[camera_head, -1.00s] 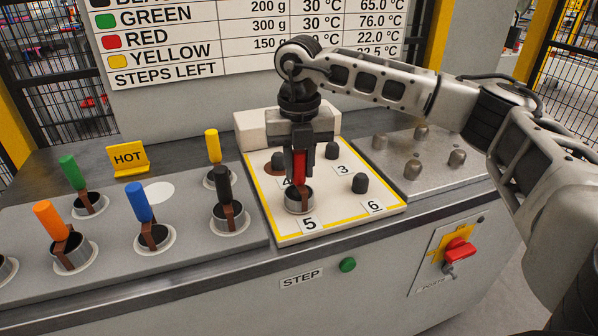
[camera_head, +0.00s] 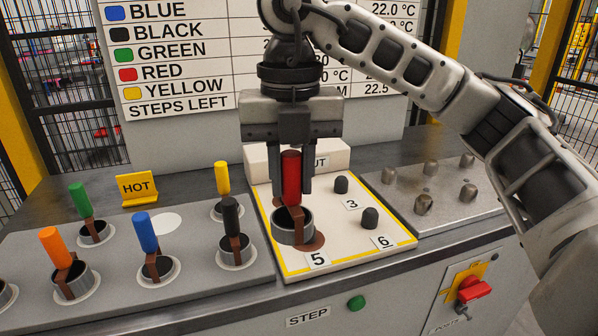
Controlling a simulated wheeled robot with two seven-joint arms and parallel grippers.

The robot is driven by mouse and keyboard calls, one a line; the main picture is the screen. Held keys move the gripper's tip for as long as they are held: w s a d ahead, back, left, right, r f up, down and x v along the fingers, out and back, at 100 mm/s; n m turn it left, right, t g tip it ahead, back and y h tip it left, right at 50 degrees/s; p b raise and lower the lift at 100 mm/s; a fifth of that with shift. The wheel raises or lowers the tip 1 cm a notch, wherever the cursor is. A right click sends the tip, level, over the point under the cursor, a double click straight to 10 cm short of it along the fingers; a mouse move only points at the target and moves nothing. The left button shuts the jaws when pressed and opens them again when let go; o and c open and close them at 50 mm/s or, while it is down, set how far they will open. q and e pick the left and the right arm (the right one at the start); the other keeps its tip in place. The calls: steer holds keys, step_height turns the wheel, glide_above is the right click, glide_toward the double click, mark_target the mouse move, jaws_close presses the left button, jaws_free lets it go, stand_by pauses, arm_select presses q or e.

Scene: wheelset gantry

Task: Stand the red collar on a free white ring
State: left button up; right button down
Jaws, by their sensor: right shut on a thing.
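The red collar, a steel ring with a brown strap and red handle (camera_head: 291,178), hangs upright in my right gripper (camera_head: 291,185). The gripper points down and is shut on the handle. The collar's steel ring (camera_head: 291,228) is a little above the white board (camera_head: 345,250), over a brown round spot (camera_head: 313,243) by the number 5. A free white ring (camera_head: 165,222) shows as a bare white disc on the grey plate, behind the blue collar and left of the yellow one. My left gripper is not in view.
Green (camera_head: 80,199), orange (camera_head: 54,247), blue (camera_head: 146,234), black (camera_head: 231,216) and yellow (camera_head: 222,178) collars stand on the grey plate. A yellow HOT sign (camera_head: 138,188) stands behind. Dark pegs (camera_head: 370,219) and a pale block (camera_head: 262,160) are on the board.

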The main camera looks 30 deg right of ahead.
mark_target(289, 209)
steer(key=shift+s+a+r, duration=0.3)
steer(key=shift+s+a+r+p, duration=0.2)
steer(key=shift+r+p, duration=0.2)
steer(key=shift+r, duration=0.05)
steer(key=shift+r+p, duration=2.05)
steer(key=shift+r, duration=0.1)
